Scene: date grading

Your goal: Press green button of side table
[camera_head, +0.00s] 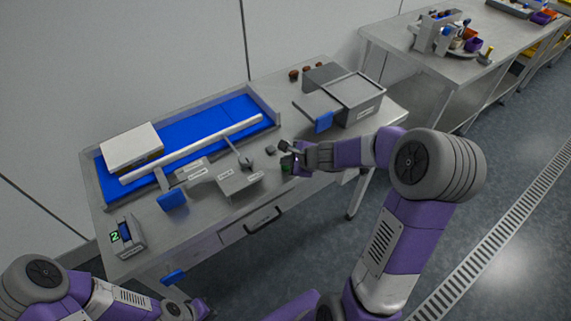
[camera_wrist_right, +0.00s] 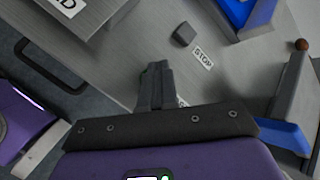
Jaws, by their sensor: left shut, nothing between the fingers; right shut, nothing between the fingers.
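The side table (camera_head: 203,226) is a grey metal bench with its front edge below my right arm. My right gripper (camera_head: 285,147) is shut and empty, low over the table's front right part. In the right wrist view its closed fingers (camera_wrist_right: 155,72) partly cover a small white label (camera_wrist_right: 182,102). A small grey block (camera_wrist_right: 184,34) stands beside a STOP label (camera_wrist_right: 203,57), apart from the fingers; the block also shows in the head view (camera_head: 270,150). I cannot make out a green button. My left gripper (camera_head: 188,309) is shut and empty near the bottom edge.
A blue-floored tray (camera_head: 205,127) with a white box (camera_head: 132,148) fills the back left. A labelled grey box (camera_head: 240,181) stands left of my right gripper. A lidded grey box (camera_head: 357,98) stands behind it. A device with green digits (camera_head: 124,236) sits front left.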

